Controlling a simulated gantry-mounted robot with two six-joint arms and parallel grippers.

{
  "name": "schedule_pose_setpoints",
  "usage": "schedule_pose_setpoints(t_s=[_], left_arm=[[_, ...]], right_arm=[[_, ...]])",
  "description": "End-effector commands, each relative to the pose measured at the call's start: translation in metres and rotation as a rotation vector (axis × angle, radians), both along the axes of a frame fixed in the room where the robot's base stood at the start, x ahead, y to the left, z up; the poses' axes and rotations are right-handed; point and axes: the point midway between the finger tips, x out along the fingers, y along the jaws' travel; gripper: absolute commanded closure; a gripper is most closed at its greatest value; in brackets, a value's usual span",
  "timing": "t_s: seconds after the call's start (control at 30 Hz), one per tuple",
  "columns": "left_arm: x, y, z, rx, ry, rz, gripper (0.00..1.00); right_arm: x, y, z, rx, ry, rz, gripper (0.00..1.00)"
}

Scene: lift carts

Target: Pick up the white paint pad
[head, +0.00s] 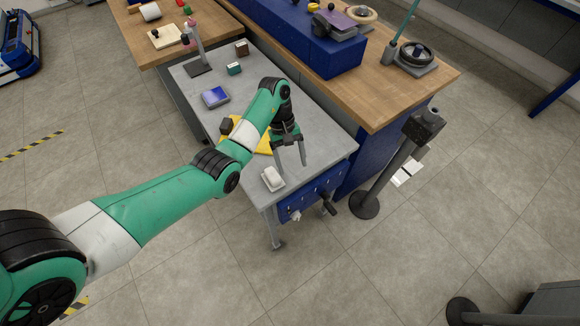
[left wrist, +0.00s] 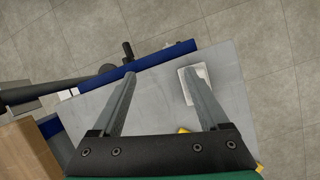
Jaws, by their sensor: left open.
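The white paint pad (head: 272,179) lies on the grey cart top (head: 330,150) near its front left corner in the head view. My left gripper (head: 291,160) is open and empty, with its fingers pointing down above the cart, to the right of and a little behind the pad. In the left wrist view the open left gripper (left wrist: 158,78) shows with its fingers spread. The white pad (left wrist: 201,73) shows there near the tip of the right-hand finger, which hides part of it. I cannot tell the exact gap between them. My right gripper is not in view.
A yellow item (head: 264,147) and a small dark block (head: 226,126) lie behind the arm. A blue-topped box (head: 215,96), a green box (head: 234,69) and a stand (head: 199,62) stand farther back. A wooden-topped bench (head: 400,95) and a dark post (head: 390,165) border the right side.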

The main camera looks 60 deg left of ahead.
Motion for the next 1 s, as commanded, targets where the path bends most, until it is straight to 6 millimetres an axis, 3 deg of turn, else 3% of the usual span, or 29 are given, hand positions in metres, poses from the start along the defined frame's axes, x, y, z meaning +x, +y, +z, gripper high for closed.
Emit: schedule_pose_setpoints(t_s=[0.03, 0.13, 0.23, 0.43, 0.63, 1.0], left_arm=[[-0.027, 0.031, 0.018, 0.002, 0.071, 0.089, 0.22], [-0.048, 0.062, 0.027, -0.015, 0.079, 0.179, 0.22], [-0.056, 0.075, 0.029, -0.017, 0.076, 0.216, 0.22], [-0.056, 0.073, 0.017, -0.016, 0.075, 0.22, 0.22], [-0.055, 0.06, -0.018, -0.017, 0.075, 0.218, 0.22], [-0.055, 0.05, -0.043, -0.017, 0.073, 0.219, 0.22]], right_arm=[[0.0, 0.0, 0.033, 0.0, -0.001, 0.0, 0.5], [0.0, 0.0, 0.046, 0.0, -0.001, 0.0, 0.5], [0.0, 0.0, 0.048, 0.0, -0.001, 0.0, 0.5], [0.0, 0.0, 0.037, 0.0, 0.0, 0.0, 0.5], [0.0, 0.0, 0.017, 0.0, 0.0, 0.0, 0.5], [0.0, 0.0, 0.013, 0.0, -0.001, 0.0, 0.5]])
